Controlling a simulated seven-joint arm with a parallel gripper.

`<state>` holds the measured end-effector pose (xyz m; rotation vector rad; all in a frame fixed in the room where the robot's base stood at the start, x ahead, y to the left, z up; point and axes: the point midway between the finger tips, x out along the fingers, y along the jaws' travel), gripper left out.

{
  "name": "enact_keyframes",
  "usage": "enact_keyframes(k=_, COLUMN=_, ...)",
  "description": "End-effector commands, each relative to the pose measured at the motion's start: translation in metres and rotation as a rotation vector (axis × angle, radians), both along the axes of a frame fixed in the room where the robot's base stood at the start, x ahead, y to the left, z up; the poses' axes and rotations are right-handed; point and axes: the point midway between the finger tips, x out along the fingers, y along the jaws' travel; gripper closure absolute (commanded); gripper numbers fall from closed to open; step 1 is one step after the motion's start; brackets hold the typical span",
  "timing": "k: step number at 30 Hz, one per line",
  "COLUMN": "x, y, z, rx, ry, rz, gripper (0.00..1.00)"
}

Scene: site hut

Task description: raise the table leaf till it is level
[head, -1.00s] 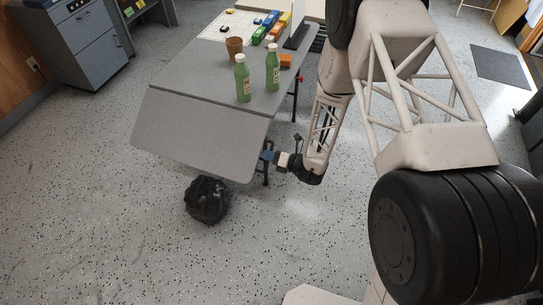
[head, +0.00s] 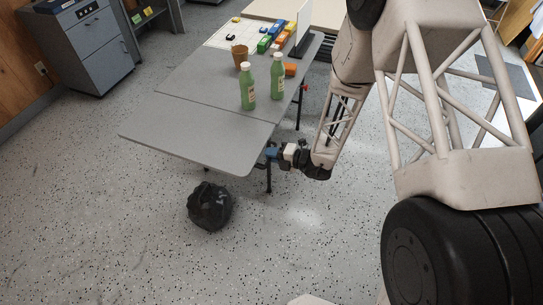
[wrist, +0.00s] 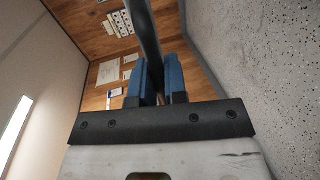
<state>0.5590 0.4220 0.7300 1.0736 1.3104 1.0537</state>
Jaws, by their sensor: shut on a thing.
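The table leaf (head: 195,138) is the grey near flap of the table (head: 205,85). In the head view it stands out from the hinge seam and its sides run nearly in line with the tabletop's sides, so it looks about level. My gripper (head: 271,155) is at the leaf's right edge, near the front corner. In the wrist view, my gripper's blue fingers (wrist: 160,80) close on the leaf (wrist: 144,30), seen edge-on as a thin grey strip. The exact contact is partly hidden between the fingers.
Two green bottles (head: 247,88) (head: 277,76), a brown cup (head: 240,55) and coloured blocks (head: 264,44) stand on the fixed top. A black bag (head: 210,206) lies on the floor below the leaf's front.

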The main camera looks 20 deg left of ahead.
Motion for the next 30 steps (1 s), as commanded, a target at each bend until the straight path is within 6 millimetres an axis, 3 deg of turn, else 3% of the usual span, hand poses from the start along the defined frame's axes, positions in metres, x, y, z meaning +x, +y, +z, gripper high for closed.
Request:
enact_keyframes(k=9, x=0.002, y=0.0007, z=0.0043, rx=0.006, ry=-0.002, rz=0.0, gripper=1.0)
enact_keyframes(k=10, x=0.0021, y=0.0007, z=0.0044, rx=0.006, ry=-0.002, rz=0.0, gripper=0.86)
enact_keyframes(k=15, x=0.0016, y=0.0005, z=0.0034, rx=0.005, ry=-0.002, rz=0.0, gripper=0.64)
enact_keyframes(k=30, x=0.001, y=-0.007, z=0.0035, rx=0.002, ry=-0.001, rz=0.0, gripper=0.64)
